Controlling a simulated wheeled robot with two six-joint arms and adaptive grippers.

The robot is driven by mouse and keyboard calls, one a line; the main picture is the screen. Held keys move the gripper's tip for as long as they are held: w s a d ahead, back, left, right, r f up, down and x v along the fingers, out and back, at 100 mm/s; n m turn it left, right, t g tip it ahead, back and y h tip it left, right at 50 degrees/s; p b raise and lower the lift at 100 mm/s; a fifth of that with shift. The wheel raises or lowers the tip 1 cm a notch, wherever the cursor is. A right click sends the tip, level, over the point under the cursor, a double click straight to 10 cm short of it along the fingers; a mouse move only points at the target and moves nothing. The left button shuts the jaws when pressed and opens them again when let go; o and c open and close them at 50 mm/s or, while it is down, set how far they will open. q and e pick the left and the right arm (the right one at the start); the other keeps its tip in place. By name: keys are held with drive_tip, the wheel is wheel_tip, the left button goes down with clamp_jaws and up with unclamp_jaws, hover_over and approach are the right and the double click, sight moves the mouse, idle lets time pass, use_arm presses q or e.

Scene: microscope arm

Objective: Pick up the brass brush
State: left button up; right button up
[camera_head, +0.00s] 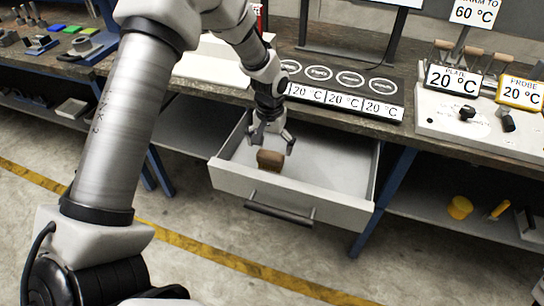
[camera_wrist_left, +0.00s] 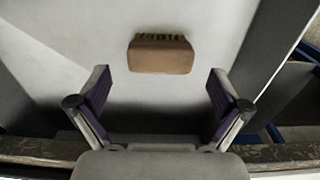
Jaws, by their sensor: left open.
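My left gripper (camera_head: 272,142) is open, pointing down into the drawer just above and behind the brush. In the left wrist view the two fingers of the gripper (camera_wrist_left: 160,92) stand wide apart with nothing between them. My right gripper is not in view.
The drawer has side walls and a dark front handle (camera_head: 280,214). Above it, the bench top carries a dark panel (camera_head: 340,90) with several round pads. A white unit (camera_head: 480,120) stands at right. Yellow items (camera_head: 460,208) lie on the lower shelf. The rest of the drawer is empty.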

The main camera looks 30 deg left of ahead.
sight(270, 154)
use_arm(q)
drive_tip(key=f, duration=0.4)
drive_tip(key=shift+w+a+f, duration=0.1)
drive_tip(key=shift+w+f, duration=0.2)
drive_tip(key=shift+f, duration=0.1)
drive_tip(key=shift+s+r, duration=0.2)
drive_tip(key=c, duration=1.2)
wheel_tip(270, 154, up, 10)
drive_tip(key=shift+f, duration=0.1)
